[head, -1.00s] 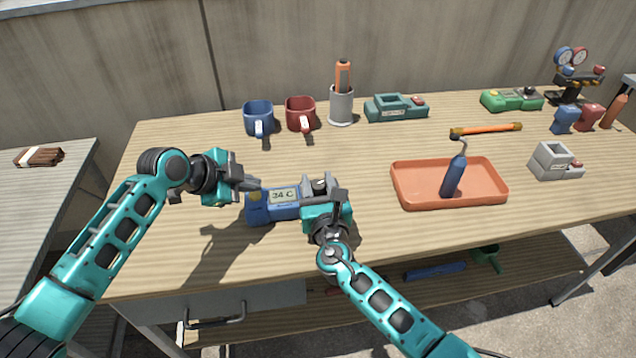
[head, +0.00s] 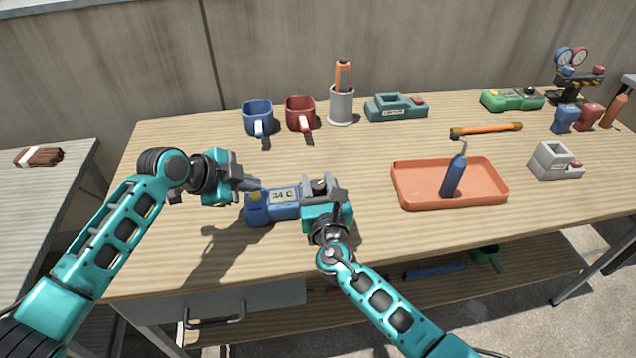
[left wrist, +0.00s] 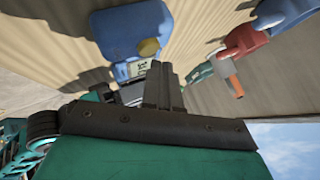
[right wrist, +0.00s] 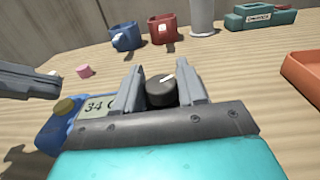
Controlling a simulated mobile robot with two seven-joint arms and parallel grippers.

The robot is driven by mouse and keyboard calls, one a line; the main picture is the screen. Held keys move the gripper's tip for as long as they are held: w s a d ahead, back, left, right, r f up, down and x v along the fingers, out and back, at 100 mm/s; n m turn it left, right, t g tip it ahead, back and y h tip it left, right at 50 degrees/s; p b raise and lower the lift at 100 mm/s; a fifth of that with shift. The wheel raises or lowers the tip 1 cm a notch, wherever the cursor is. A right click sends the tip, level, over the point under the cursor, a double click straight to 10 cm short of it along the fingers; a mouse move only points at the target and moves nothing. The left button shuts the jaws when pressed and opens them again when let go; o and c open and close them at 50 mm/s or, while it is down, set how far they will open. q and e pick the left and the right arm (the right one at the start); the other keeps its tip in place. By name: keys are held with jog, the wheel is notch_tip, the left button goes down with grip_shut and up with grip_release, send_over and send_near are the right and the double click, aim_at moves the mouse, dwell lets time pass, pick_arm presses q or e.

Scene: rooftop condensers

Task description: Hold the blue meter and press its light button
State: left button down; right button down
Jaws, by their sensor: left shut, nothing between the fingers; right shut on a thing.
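The blue meter (head: 272,208) lies on the workbench, with a pale display reading 34 C (head: 284,195) and a yellow button (head: 255,195) at its left end. In the right wrist view a black dial (right wrist: 160,92) with a white mark shows between the fingers. My right gripper (head: 320,185) is shut on the meter's right part. My left gripper (head: 258,184) is shut and empty, its fingertips just above and behind the yellow button. The left wrist view shows the button (left wrist: 149,47) close beyond the fingertips (left wrist: 163,68); I cannot tell whether they touch.
An orange tray (head: 405,199) holding a blue torch-like tool (head: 454,176) is to the right. A blue mug (head: 258,117), red mug (head: 300,112), grey holder (head: 341,106) and teal device (head: 395,108) stand behind. The bench's front left is clear.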

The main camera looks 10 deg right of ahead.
aim_at(252, 197)
pick_arm(q)
jog(key=shift+f, duration=0.15)
jog(key=shift+f, duration=0.35)
dwell(0.6)
jog(key=shift+r, duration=0.45)
jog(key=shift+r, duration=0.15)
jog(key=shift+r, duration=2.9)
